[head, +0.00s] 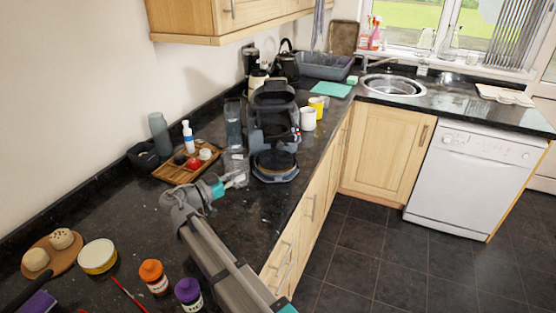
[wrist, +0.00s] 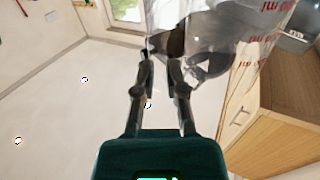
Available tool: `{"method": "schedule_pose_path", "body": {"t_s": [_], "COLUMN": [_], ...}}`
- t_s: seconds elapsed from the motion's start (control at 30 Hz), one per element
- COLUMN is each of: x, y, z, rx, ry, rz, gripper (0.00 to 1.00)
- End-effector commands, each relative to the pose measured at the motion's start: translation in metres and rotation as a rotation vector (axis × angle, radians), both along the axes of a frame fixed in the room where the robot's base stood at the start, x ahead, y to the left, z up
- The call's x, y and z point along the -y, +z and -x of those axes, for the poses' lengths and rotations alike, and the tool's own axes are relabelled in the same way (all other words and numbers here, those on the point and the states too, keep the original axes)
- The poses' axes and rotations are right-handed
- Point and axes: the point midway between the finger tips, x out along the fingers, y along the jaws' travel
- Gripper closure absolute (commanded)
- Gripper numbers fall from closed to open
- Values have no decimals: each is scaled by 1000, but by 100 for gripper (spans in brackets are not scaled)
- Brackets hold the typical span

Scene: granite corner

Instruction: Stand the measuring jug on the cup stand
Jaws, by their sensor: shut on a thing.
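The measuring jug is clear, with red markings. It fills the upper right of the wrist view (wrist: 225,18), and its transparent body shows faintly just beyond my gripper in the head view (head: 235,158). My gripper (head: 238,180) is shut on the jug; the fingers (wrist: 160,62) meet its near side in the wrist view. The exact grip point is hard to see. The jug is just left of the dark coffee machine (head: 272,108). The machine's low round base (head: 276,176), with a brownish top, looks like the cup stand. It appears empty.
A wooden tray (head: 172,174) with small items lies left of the jug. White (head: 308,119) and yellow (head: 317,106) mugs stand behind the machine. Orange-capped (head: 153,276) and purple-capped (head: 188,292) jars stand near my arm. The counter edge drops off at right.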

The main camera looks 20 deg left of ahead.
Motion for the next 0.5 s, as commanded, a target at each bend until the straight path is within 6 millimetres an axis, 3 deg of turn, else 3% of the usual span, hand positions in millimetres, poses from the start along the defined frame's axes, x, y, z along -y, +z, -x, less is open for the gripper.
{"method": "schedule_pose_path", "body": {"t_s": [0.5], "x": [49], "y": [0], "z": [-82], "rx": [0], "ry": [-2], "rz": [0], "gripper": [100]}}
